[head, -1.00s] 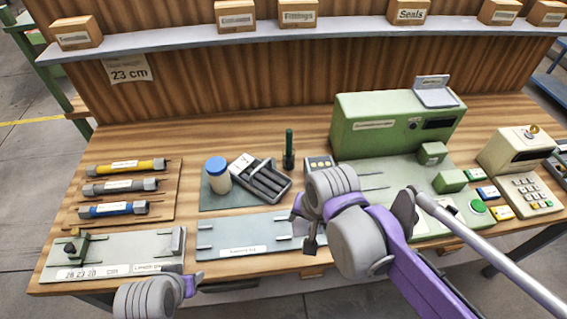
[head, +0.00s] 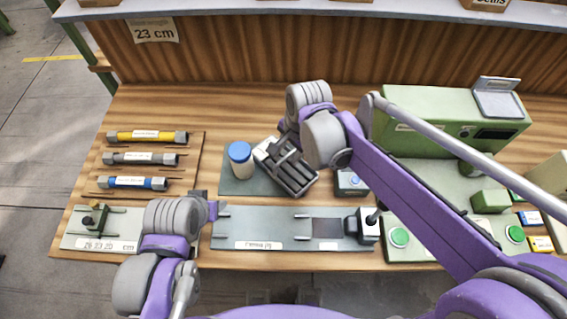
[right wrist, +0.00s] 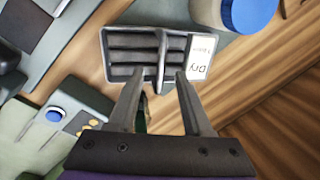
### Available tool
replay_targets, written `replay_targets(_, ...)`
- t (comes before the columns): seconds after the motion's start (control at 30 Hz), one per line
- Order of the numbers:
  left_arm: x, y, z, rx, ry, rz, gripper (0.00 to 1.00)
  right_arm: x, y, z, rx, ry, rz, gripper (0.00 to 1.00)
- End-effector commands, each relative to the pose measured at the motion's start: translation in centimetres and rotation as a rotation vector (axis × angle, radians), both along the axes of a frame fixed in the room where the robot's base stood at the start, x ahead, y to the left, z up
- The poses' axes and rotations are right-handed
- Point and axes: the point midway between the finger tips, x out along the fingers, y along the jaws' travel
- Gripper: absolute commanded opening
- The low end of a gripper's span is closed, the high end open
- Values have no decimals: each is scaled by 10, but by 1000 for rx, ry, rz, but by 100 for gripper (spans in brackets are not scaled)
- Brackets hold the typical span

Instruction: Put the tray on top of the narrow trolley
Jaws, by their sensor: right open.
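The tray (head: 285,172) is a small grey box with dark slots and a raised middle handle. It lies tilted in the picture on a grey-green mat on the bench. In the right wrist view the tray (right wrist: 148,55) shows a white label reading "Dry". My right gripper (right wrist: 161,73) is open, its two fingers on either side of the line of the handle, close to the tray. In the head view my right wrist hides that gripper. My left gripper (head: 207,208) is low over the front of the bench; its jaws are not clear. No narrow trolley shows in either view.
A white bottle with a blue cap (head: 239,158) stands close left of the tray. A long grey fixture plate (head: 270,228) lies in front. A green machine (head: 445,115) is at the right. Several coloured cylinders lie on a board (head: 195,150) at the left. A shelf (head: 330,10) runs behind.

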Motion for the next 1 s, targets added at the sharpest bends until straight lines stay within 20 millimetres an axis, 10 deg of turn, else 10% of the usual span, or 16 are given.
replay_targets(0.57,0,0,0,0,0,0,50,9,6,-45,0,0,1,50)
replay_targets(0.83,0,0,0,0,0,0,50,9,6,-44,0,0,1,3)
replay_targets(1.0,0,0,0,0,0,0,50,9,6,-44,0,0,0,0)
